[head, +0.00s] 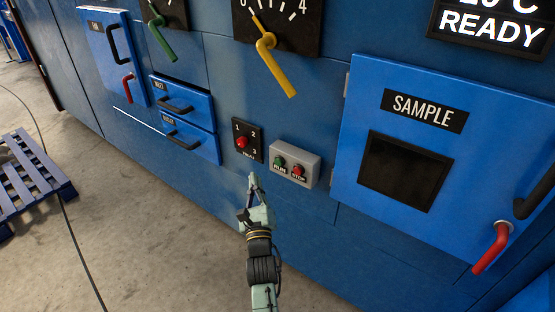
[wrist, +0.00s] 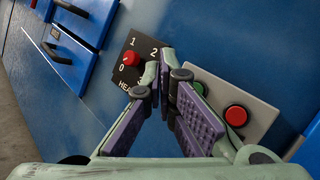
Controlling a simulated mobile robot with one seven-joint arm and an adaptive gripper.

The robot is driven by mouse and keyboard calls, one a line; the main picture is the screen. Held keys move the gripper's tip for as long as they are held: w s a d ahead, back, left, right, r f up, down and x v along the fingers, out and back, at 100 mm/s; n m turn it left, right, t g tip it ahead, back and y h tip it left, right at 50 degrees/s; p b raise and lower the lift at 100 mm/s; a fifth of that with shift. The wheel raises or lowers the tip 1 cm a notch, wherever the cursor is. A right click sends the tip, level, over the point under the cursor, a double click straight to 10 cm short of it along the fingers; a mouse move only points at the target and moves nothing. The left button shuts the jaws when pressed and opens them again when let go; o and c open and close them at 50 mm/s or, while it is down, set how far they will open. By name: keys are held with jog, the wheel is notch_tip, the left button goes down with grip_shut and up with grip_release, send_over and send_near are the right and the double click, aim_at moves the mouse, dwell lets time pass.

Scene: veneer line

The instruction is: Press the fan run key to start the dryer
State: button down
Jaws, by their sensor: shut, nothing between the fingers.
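The grey key box (head: 311,171) is mounted on the blue dryer wall. It carries the green run key (head: 279,162) on its left, labelled RUN, and a red stop key (head: 298,170) on its right. My gripper (head: 253,177) is shut and empty, pointing at the wall just left of and below the box, apart from the run key. In the wrist view the fingertips (wrist: 166,52) meet between the selector plate and the box. There the green key (wrist: 198,87) is partly hidden behind the right finger, and the red key (wrist: 236,115) shows clear.
The sample door (head: 365,112) with a red handle (head: 491,249) is at right. Drawers (head: 190,140) are at left. A display (head: 492,27) reads READY.

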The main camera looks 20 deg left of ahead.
aim_at(278, 162)
jog(key=w+d+b, duration=0.2)
jog(key=w+b, duration=0.4)
jog(key=b, duration=0.3)
jog(key=shift+w+d+b, duration=0.25)
jog(key=shift+w+b, duration=0.1)
jog(key=shift+w, duration=0.15)
dwell(1.2)
jog(key=shift+w+d, duration=0.15)
jog(key=shift+w, duration=0.1)
jog(key=shift+w+d+b, duration=0.1)
jog(key=shift+w+b, duration=0.2)
jog(key=shift+w, duration=0.1)
dwell(0.6)
jog(key=shift+s+r+p, duration=0.1)
jog(key=shift+s+p, duration=0.05)
jog(key=shift+p, duration=0.15)
jog(key=shift+s+a+p, duration=0.25)
jog(key=shift+s+p, duration=0.4)
jog(key=shift+p, duration=0.2)
